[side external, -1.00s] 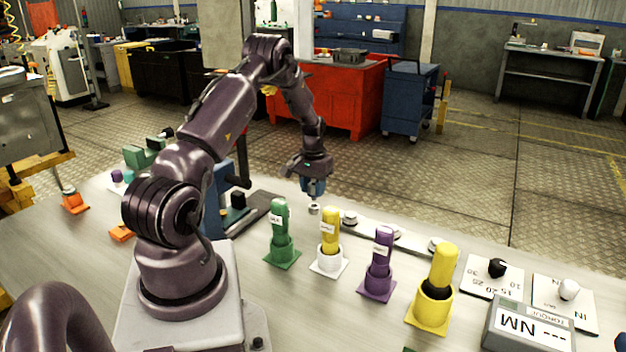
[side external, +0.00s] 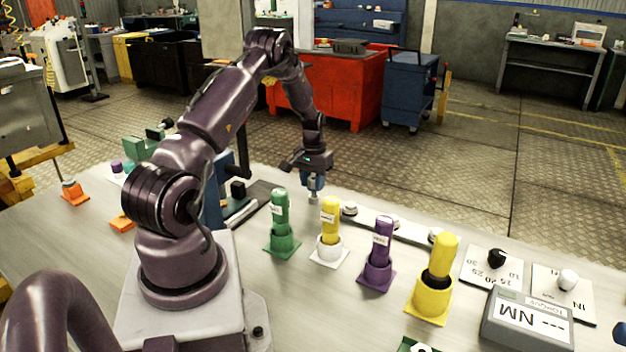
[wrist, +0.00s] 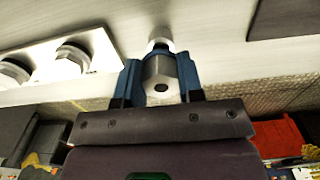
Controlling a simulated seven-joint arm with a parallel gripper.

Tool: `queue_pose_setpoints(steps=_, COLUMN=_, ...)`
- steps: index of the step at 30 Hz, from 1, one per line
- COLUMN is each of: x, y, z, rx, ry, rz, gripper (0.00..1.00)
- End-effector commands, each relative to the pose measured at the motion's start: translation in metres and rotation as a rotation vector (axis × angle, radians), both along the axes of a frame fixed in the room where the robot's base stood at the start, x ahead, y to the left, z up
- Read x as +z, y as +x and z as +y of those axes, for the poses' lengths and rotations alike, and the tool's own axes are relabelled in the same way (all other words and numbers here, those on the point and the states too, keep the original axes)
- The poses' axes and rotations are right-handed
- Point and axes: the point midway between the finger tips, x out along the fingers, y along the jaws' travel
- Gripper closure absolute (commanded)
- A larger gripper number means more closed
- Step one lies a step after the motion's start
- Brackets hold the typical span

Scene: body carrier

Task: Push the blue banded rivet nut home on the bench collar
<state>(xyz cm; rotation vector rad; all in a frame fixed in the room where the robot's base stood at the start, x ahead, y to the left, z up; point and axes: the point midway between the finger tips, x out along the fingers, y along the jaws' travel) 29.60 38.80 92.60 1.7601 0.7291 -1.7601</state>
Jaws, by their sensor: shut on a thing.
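My gripper (side external: 314,187) points down at the bench, just left of the strip's end in the side view. In the wrist view, its blue fingers (wrist: 161,78) are shut on a pale grey cylindrical part (wrist: 162,68) with a dark hole in its end, which appears to be the rivet nut. The contact with the bench is unclear.
A pale strip (side external: 371,219) with several round metal pieces lies to the right. A dark flat plate (side external: 262,192) lies left of the gripper.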

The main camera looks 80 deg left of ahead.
Motion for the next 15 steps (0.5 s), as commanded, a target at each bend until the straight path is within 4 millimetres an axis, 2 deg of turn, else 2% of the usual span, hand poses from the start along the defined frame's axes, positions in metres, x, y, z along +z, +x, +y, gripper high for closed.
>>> queue_pose_setpoints(steps=15, x=-0.013, y=0.0, z=0.0, rx=0.0, ry=0.0, rz=0.0, gripper=0.89)
